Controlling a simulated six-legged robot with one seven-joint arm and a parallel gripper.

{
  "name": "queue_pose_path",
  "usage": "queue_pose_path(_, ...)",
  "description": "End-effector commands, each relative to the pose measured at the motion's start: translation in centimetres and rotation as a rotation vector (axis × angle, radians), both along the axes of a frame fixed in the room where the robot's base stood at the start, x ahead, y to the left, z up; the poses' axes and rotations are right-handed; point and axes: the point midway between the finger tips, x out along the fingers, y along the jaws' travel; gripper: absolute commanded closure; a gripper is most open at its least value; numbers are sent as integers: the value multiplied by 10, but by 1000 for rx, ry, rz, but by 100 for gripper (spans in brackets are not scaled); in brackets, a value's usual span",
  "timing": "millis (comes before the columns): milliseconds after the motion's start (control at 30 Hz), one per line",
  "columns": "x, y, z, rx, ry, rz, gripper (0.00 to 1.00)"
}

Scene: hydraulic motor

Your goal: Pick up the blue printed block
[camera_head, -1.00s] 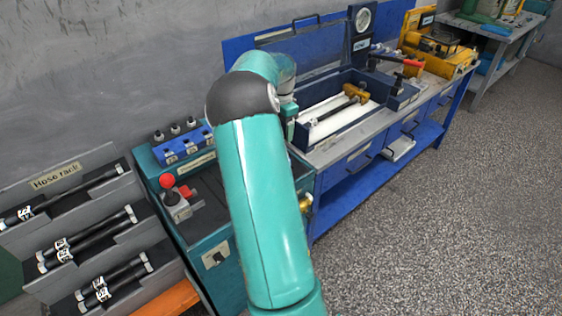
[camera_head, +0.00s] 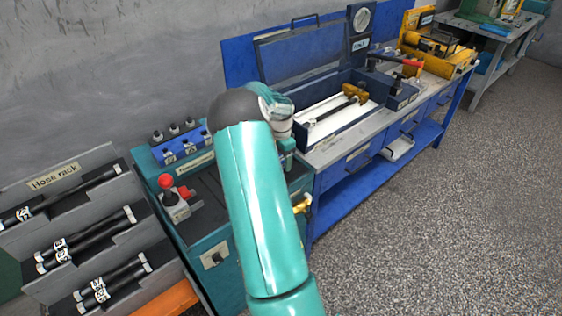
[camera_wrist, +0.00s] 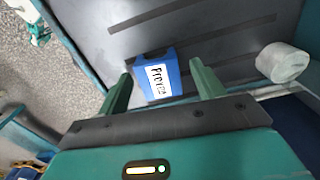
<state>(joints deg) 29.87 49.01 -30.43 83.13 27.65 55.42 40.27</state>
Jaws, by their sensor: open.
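The blue printed block (camera_wrist: 172,68) lies on a dark grey surface in the wrist view. It is blue with a dark end and a white label with black print, only partly legible. My gripper (camera_wrist: 161,74) is open, its two green fingers apart, one to the left and one to the right of the block. The block shows between the fingers, and I cannot tell how far beyond the tips it is. In the head view my own teal arm covers the gripper's place, and I cannot make out the block there.
A pale cylinder (camera_wrist: 283,62) stands right of the block. In the head view, the teal cabinet (camera_head: 218,258) carries a blue valve row (camera_head: 182,147) and a red-knobbed control box (camera_head: 175,203). A hose rack (camera_head: 85,195) stands left, a blue workbench (camera_head: 345,195) right. Floor at right is clear.

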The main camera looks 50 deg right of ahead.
Motion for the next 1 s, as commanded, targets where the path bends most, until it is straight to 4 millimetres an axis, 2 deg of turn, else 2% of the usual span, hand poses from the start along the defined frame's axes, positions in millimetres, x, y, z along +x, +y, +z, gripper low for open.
queue_pose_path(267,0,0,-4,0,-1,0,35)
queue_pose_path(500,0,0,-4,0,-1,0,80)
queue_pose_path(833,0,0,-2,-1,-1,0,80)
queue_pose_path(1000,0,0,10,-2,-2,1,80)
